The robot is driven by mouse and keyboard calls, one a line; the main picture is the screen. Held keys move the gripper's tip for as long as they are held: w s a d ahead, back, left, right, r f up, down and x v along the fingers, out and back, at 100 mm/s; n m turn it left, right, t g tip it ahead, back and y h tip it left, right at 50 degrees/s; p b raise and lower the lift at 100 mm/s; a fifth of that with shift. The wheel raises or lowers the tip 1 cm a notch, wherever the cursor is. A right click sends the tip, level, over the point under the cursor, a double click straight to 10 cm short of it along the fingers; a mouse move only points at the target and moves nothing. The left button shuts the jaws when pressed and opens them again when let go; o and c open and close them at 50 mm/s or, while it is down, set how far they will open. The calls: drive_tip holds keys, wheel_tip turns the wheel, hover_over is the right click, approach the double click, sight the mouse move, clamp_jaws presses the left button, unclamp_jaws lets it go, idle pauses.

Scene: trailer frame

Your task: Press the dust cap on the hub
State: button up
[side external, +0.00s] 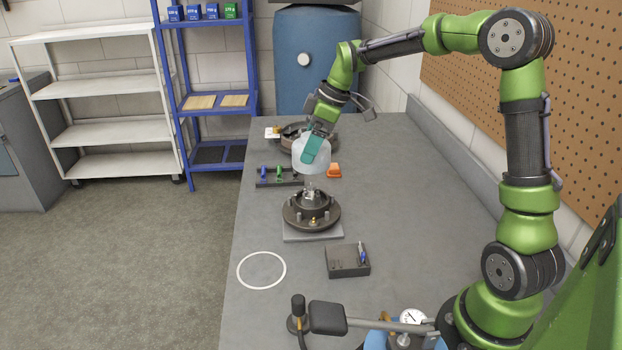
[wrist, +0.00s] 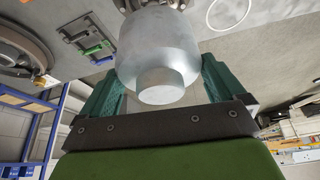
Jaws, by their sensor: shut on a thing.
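My gripper (side external: 314,147) has teal fingers shut on the dust cap (side external: 307,167), a pale grey-white cylinder. In the wrist view the dust cap (wrist: 159,50) sits between the two fingers (wrist: 160,85), with its smaller round end toward the camera. The hub (side external: 312,206) is a dark round flanged part with studs, on a grey plate (side external: 312,237) on the bench. In the wrist view the cap hides most of the hub (wrist: 128,5).
A rack with blue and green tools (side external: 278,176) and an orange item (side external: 333,171) lie behind the hub. A dark drum-like part (side external: 294,133) stands farther back. A dark block (side external: 347,261), a white ring (side external: 261,270) and a gauge (side external: 410,317) are nearer the front.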

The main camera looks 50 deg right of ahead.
drive_tip(key=shift+f, duration=4.55)
drive_tip(key=shift+f, duration=0.15)
drive_tip(key=o, duration=0.7)
drive_tip(key=shift+c, duration=0.2)
drive_tip(key=shift+r, duration=3.5)
drive_tip(key=shift+c, duration=0.2)
clamp_jaws()
